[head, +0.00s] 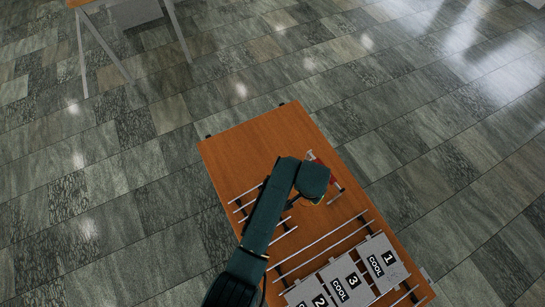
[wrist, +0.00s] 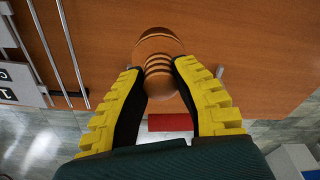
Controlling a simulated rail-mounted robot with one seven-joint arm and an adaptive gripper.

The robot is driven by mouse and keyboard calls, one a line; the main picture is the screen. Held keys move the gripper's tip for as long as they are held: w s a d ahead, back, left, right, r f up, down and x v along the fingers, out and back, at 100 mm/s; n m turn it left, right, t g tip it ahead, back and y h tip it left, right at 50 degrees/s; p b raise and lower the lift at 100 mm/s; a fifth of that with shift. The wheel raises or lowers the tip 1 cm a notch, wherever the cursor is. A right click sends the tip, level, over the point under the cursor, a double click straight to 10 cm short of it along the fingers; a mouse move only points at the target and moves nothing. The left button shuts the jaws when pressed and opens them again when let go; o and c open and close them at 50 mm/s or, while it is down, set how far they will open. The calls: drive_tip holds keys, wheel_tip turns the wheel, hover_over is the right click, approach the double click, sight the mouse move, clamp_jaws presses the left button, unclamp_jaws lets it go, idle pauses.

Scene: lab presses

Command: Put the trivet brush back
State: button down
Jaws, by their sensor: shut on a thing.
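My gripper (wrist: 158,80) has its two yellow ribbed fingers closed around a brown, wood-coloured turned piece with grooves, which looks like the handle of the trivet brush (wrist: 158,48). Its far end points away from my palm over the wooden table; I cannot tell whether it touches the table. No bristles show. In the head view my dark green arm covers most of the gripper and the brush. A red piece (wrist: 170,122) shows between the fingers, near the table edge; red also shows beside my wrist in the head view (head: 320,160).
The wooden table (head: 245,145) has a clear far-left part. Metal rails (head: 320,245) run across its nearer part. Grey plates marked COOL, including plate 1 (head: 395,275), lie at the near right. Rails (wrist: 65,45) also show left in the wrist view. Tiled floor surrounds the table.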

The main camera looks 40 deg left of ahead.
drive_tip(key=w+a+f+n+b, duration=0.1)
drive_tip(key=w+a+f+b, duration=0.2)
drive_tip(key=w+a+b, duration=0.3)
drive_tip(key=w+a+r+n+b, duration=0.1)
drive_tip(key=a+r+b, duration=0.2)
drive_tip(key=a+b, duration=0.5)
drive_tip(key=w+a+r+n+b, duration=0.1)
drive_tip(key=a+r+b, duration=0.2)
drive_tip(key=a+b, duration=0.5)
drive_tip(key=shift+y, duration=0.3)
drive_tip(key=f, duration=0.3)
drive_tip(key=a+f, duration=0.1)
drive_tip(key=f, duration=0.5)
drive_tip(key=shift+s+a+f, duration=0.25)
drive_tip(key=shift+a+f, duration=0.05)
drive_tip(key=shift+a, duration=0.1)
drive_tip(key=shift+f+b, duration=0.2)
drive_tip(key=shift+b, duration=0.2)
drive_tip(key=c, duration=0.9)
unclamp_jaws()
drive_tip(key=shift+c, duration=0.2)
